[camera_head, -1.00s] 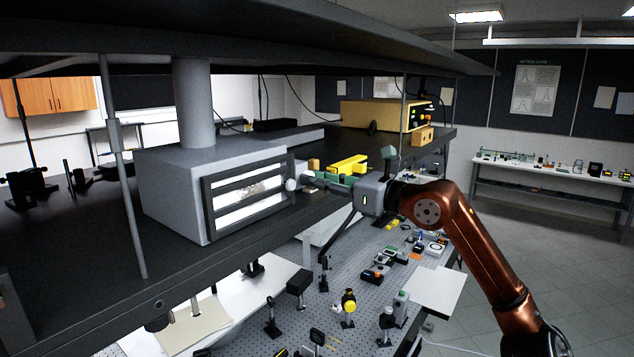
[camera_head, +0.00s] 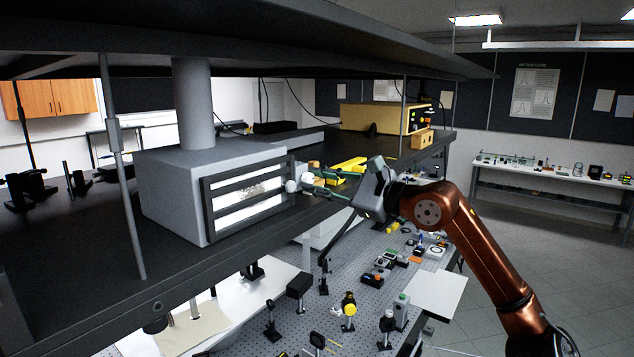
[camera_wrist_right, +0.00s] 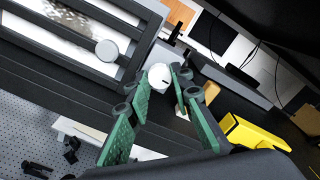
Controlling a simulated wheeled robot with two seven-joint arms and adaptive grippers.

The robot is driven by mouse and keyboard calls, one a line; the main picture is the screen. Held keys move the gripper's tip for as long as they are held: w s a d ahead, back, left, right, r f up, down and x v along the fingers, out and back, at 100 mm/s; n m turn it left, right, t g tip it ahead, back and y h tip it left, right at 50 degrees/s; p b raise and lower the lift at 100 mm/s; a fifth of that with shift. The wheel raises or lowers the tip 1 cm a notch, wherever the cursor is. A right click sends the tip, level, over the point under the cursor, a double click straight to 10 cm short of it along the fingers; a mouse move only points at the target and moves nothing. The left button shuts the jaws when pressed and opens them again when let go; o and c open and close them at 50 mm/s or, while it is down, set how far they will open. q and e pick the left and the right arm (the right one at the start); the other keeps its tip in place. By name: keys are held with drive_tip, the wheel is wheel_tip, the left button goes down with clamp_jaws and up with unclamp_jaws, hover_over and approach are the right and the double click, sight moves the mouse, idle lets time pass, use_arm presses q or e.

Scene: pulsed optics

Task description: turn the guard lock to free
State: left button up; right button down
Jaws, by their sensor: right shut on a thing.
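A grey box unit (camera_head: 165,185) stands on the dark shelf, with a dark-framed, barred bright window (camera_head: 248,196) on its front. A white round knob (camera_head: 291,186) sits on the window frame's right side; it also shows in the wrist view (camera_wrist_right: 107,50). A second white knob, which looks like the guard lock (camera_head: 307,178), is just right of it. In the wrist view this lock knob (camera_wrist_right: 158,77) bears a short dark mark. My right gripper (camera_head: 314,180) is shut on it, green fingers (camera_wrist_right: 168,82) on either side. My left gripper is out of view.
A yellow block (camera_head: 350,165) lies on the shelf just behind the right gripper. A yellow instrument box (camera_head: 372,117) stands farther back. The shelf's front edge runs below the gripper, above a perforated optics table (camera_head: 335,290) with several small mounts.

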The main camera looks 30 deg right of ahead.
idle(0.4)
drive_tip(key=c, duration=1.7)
unclamp_jaws()
drive_tip(key=shift+v, duration=6.05)
